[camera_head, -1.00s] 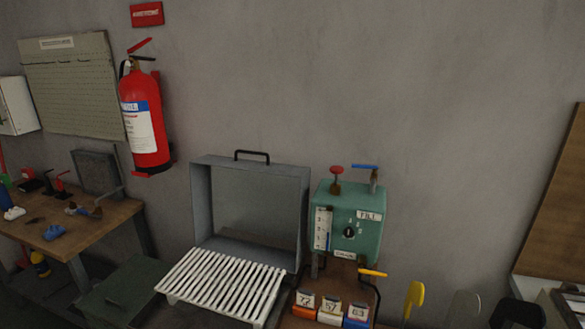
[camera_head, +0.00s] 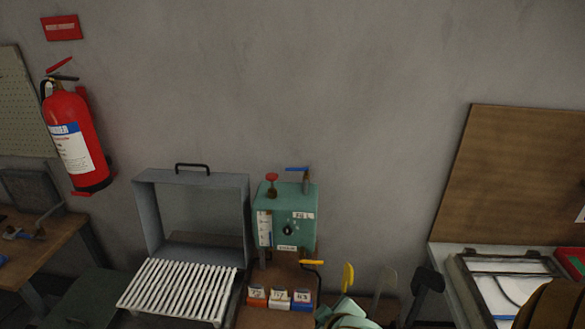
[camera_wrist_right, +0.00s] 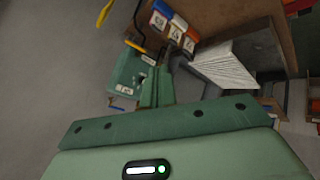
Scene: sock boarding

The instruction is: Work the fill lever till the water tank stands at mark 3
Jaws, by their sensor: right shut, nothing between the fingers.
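The green water tank (camera_head: 303,231) stands against the wall, right of the grey open-fronted box. Its white gauge (camera_head: 264,228) shows blue in the lower part; the exact mark is too small to read. A blue lever (camera_head: 297,169) sits on top at the right, above the FILL plate (camera_head: 303,216). A red knob (camera_head: 271,178) is on top at the left, and a yellow-handled lever (camera_head: 311,262) is low at the right. My right gripper (camera_head: 343,303) is low, in front and right of the tank. It is shut and empty, and shows in the right wrist view (camera_wrist_right: 160,72) beside the tank (camera_wrist_right: 124,72). My left gripper is out of view.
Orange, white and blue numbered bins (camera_head: 278,302) stand below the tank. A white slatted rack (camera_head: 180,288) is left of them, before the grey box (camera_head: 157,220). A fire extinguisher (camera_head: 73,140) hangs on the left wall. A work table with a brown board (camera_head: 500,180) is at right.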

